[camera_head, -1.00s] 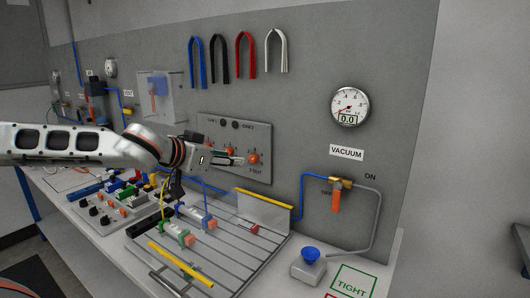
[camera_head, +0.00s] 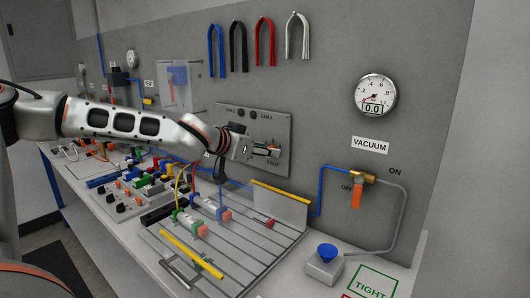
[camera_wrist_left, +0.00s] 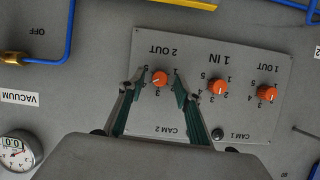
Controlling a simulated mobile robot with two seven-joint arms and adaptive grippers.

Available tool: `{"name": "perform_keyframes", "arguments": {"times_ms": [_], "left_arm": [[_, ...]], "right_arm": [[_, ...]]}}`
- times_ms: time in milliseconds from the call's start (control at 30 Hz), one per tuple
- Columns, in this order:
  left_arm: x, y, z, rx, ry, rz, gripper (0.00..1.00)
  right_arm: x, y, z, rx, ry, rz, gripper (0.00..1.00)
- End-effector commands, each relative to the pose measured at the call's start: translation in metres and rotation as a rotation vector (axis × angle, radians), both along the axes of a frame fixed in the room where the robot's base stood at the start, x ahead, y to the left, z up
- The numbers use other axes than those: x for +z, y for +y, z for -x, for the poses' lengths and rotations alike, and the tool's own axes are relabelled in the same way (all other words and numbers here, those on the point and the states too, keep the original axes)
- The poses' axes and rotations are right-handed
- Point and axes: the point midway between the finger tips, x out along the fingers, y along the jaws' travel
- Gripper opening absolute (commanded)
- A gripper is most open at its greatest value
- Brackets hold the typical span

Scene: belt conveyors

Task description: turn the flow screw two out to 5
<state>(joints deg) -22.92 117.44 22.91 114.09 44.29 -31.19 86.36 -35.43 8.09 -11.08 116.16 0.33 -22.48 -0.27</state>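The orange "2 OUT" knob (camera_wrist_left: 160,78) sits on the grey panel (camera_wrist_left: 205,45), with a number scale around it. The wrist view shows the panel upside down. My left gripper (camera_wrist_left: 156,86) is open, with one finger on either side of this knob; I cannot tell whether they touch it. In the head view, my left gripper (camera_head: 275,151) reaches the lower right of the panel (camera_head: 280,125) and hides most of the knob. The "1 IN" knob (camera_wrist_left: 217,87) and "1 OUT" knob (camera_wrist_left: 268,94) are to the right in the wrist view. My right gripper is not in view.
A vacuum gauge (camera_head: 375,96) and a valve with an orange handle (camera_head: 356,198) are right of the panel. Below is a slotted plate (camera_head: 215,262) with a yellow bar (camera_head: 192,255). Coloured loops (camera_head: 265,48) hang above.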

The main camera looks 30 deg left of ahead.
Motion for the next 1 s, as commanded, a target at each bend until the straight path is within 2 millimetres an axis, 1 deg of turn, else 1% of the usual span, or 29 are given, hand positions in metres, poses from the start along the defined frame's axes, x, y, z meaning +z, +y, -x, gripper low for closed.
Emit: {"name": "perform_keyframes", "arguments": {"times_ms": [167,200,267,300,333,567,733,867,1000], "left_arm": [[0.001,0.000,0.000,0.000,-0.001,0.000,0.34],[0.001,0.000,0.000,0.000,-0.001,0.000,0.31],[0.000,0.000,0.000,0.000,0.000,0.000,0.15],[0.000,0.000,0.000,0.000,0.000,0.000,0.05],[0.000,0.000,0.000,0.000,0.000,0.000,0.00],[0.000,0.000,0.000,-0.001,0.000,-0.004,0.00],[-0.003,-0.001,0.000,-0.001,-0.001,-0.040,0.00],[-0.005,-0.002,-0.001,-0.002,-0.003,-0.104,0.00],[-0.007,-0.003,-0.001,-0.003,-0.009,-0.204,0.00]], "right_arm": [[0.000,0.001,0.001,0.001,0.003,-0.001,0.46],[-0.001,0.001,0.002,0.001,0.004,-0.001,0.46],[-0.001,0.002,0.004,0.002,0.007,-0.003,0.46],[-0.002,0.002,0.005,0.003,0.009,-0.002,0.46],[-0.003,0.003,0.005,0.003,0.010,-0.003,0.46],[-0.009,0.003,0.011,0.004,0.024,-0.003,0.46],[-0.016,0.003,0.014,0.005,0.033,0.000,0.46],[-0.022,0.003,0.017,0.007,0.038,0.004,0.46],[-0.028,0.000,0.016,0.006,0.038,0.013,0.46]]}}
